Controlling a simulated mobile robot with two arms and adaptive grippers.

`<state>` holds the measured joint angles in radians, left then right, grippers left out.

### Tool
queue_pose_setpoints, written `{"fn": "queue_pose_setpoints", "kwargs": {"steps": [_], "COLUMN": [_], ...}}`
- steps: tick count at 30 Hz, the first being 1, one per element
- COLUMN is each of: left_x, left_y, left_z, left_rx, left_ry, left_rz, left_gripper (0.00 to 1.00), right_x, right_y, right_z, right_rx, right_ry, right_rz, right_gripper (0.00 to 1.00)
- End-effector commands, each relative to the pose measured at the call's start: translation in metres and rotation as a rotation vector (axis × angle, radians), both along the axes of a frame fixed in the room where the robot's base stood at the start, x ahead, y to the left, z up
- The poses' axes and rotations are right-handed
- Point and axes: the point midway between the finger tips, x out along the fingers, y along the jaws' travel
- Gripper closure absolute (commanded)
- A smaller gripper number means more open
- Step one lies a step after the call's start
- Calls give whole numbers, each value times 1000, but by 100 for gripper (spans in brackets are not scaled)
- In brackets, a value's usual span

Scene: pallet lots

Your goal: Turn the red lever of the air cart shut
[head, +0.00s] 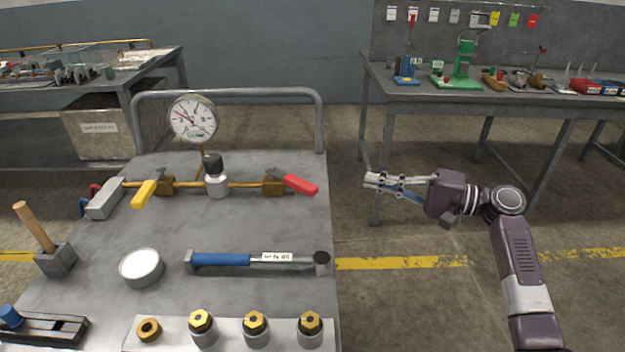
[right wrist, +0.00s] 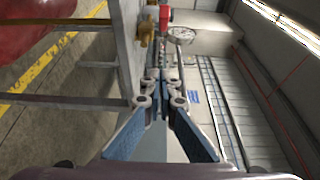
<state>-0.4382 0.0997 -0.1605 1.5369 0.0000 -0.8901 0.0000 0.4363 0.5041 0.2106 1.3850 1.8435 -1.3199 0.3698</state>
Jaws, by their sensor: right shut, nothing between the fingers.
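The air cart (head: 290,220) is a grey steel cart with a brass pipe along its top. The red lever (head: 300,183) sits on a brass valve (head: 273,187) at the pipe's right end and slants toward the cart's right edge. In the right wrist view the red lever (right wrist: 165,17) and brass valve (right wrist: 146,32) show near the top, beyond the fingers. My right gripper (head: 370,181) is shut and empty, off the cart's right side, pointing left toward the red lever but apart from it. It fills the lower middle of the right wrist view (right wrist: 160,78). My left gripper is out of view.
A yellow lever (head: 144,194) is on the pipe's left part. A pressure gauge (head: 194,119) stands behind a silver fitting (head: 217,178). A blue-handled torque wrench (head: 222,259) lies in front. A grey rail (head: 228,93) bounds the cart's back. Open floor surrounds my right arm.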

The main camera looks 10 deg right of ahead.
Motion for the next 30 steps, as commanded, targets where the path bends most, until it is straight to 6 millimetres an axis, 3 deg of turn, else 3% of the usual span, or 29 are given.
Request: {"fn": "queue_pose_setpoints", "kwargs": {"steps": [5, 17, 24, 30], "left_x": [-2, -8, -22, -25], "left_y": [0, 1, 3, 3], "left_z": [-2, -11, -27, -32], "left_rx": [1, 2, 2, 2], "left_ry": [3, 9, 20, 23], "left_rz": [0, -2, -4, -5], "left_gripper": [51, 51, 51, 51], "right_x": [9, 54, 30, 25], "right_y": [15, 87, 107, 113], "right_z": [2, 2, 1, 1], "right_rx": [8, 5, 2, 2], "right_ry": [0, -2, 0, -1], "right_rz": [3, 2, 2, 0], "right_gripper": [100, 100, 100, 100]}}
